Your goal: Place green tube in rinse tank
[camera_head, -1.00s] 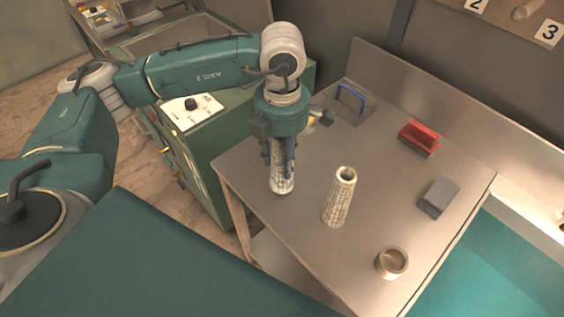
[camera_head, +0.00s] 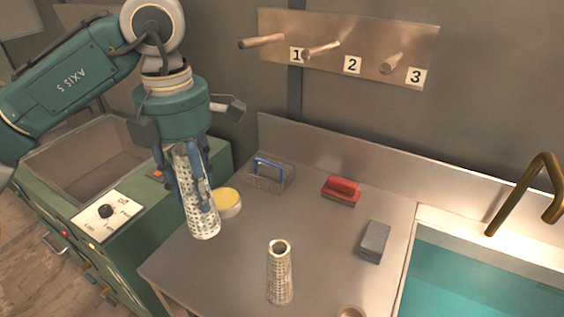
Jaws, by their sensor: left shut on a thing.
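My left gripper (camera_head: 192,195) is shut on a pale perforated tube (camera_head: 203,225). It holds the tube nearly upright, slightly tilted, in front of the table's left part; whether its bottom touches the table is hard to tell. A second perforated tube (camera_head: 279,275), beige and hollow at the top, stands upright on the steel table. Neither tube looks clearly green. A tank with teal liquid (camera_head: 480,283) lies at the right under a brass tap. A green cabinet with an empty grey basin (camera_head: 85,160) stands at the left. My right gripper is out of view.
On the steel table (camera_head: 335,235) are a yellow-topped round tub (camera_head: 227,203), a blue-handled item (camera_head: 268,172), a red brush (camera_head: 342,190), a grey block (camera_head: 374,241) and a small cup (camera_head: 351,312). A numbered peg board (camera_head: 345,45) hangs behind.

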